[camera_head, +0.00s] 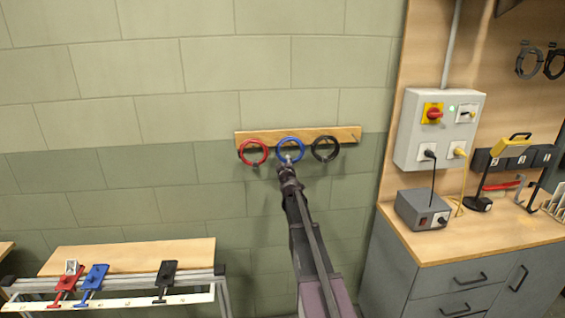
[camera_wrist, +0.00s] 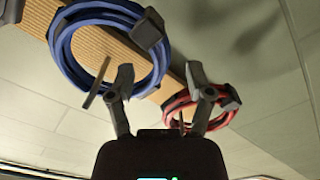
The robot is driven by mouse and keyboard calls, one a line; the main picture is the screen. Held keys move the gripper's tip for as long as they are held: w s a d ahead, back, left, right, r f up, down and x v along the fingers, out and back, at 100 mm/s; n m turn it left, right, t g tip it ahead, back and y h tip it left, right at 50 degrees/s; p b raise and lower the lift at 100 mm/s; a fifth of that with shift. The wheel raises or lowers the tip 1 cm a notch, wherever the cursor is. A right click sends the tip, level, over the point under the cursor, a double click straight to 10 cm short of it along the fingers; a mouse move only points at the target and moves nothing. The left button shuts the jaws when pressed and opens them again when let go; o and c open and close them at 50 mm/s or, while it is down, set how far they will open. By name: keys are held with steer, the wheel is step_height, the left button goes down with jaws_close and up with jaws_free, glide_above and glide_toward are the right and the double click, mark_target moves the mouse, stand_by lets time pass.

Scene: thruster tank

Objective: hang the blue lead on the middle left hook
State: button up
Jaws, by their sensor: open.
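The blue lead (camera_head: 291,139) is a coiled ring hanging against the wooden rail (camera_head: 348,134) on the wall, between a red coil (camera_head: 241,154) and a black coil (camera_head: 326,158). In the wrist view the blue lead (camera_wrist: 62,62) is large at upper left, with a dark clip on its right side. My gripper (camera_head: 287,162) is at the lower edge of the blue lead. In the wrist view my gripper (camera_wrist: 158,78) is open, its left finger overlapping the blue coil; contact cannot be told.
The red coil (camera_wrist: 170,106) also shows near my right finger in the wrist view. A grey switch box (camera_head: 410,125) and a workbench (camera_head: 480,235) stand at right. A low bench (camera_head: 130,256) with red, blue and black clamps is at lower left. Bare wall surrounds the rail.

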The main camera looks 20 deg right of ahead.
steer(key=v, duration=0.9)
steer(key=shift+s, duration=0.3)
steer(key=shift+a, duration=0.1)
steer(key=s+a+f+g+y, duration=0.3)
steer(key=s+a+f+y, duration=0.15)
steer(key=a, duration=0.55)
steer(key=s+a+f+g+y, duration=0.4)
steer(key=s+a+f, duration=0.2)
steer(key=a, duration=0.4)
steer(key=s+a+f+m+g+h, duration=0.1)
steer(key=s+a+f+m+g, duration=0.1)
steer(key=s, duration=0.9)
steer(key=s+a+f+m+g+h, duration=0.2)
steer(key=s+f+g, duration=0.4)
steer(key=s, duration=0.5)
steer(key=shift+a+m+g, duration=0.25)
steer(key=shift+m+g, duration=0.65)
steer(key=shift+g, duration=0.2)
